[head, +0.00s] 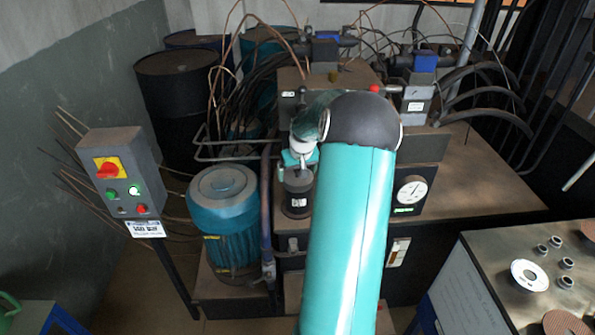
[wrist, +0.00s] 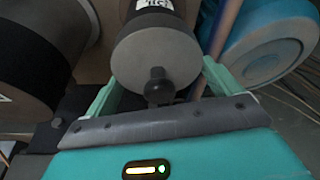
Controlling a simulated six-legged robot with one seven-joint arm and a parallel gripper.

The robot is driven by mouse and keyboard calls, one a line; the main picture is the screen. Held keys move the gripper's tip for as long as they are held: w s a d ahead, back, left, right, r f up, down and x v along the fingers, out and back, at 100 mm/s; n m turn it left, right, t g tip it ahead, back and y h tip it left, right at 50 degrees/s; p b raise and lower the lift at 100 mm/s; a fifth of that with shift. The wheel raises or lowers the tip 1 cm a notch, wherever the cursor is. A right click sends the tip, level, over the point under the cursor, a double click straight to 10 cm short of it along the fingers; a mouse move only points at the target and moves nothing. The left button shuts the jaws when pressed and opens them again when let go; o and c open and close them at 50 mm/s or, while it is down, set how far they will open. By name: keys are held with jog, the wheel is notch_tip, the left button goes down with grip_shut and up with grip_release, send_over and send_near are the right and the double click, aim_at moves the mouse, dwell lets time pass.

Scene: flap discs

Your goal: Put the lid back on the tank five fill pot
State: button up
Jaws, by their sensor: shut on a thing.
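The lid (wrist: 172,52) is a round grey disc with a black knob (wrist: 158,84) at its middle. My gripper (wrist: 158,68) has its teal fingers on two opposite sides of the lid and is shut on it; the fingertips are partly hidden. The fill pot (wrist: 152,8) is a dark cylinder with a white label, directly beyond the lid. I see no clear gap between them, but cannot tell if the lid is fully seated. In the head view the pot (head: 297,203) stands upright on the machine's top, with my gripper (head: 298,160) right above it.
A blue motor (head: 222,215) stands close left of the pot, with a vertical pipe (head: 266,200) between. A switch box (head: 120,175) is further left. A gauge (head: 411,190) is on the right. A bench (head: 490,245) with rings and discs is at lower right.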

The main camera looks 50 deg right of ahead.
jog(key=shift+f, duration=0.65)
jog(key=o, duration=0.7)
jog(key=shift+o, duration=0.2)
jog(key=shift+r, duration=3.05)
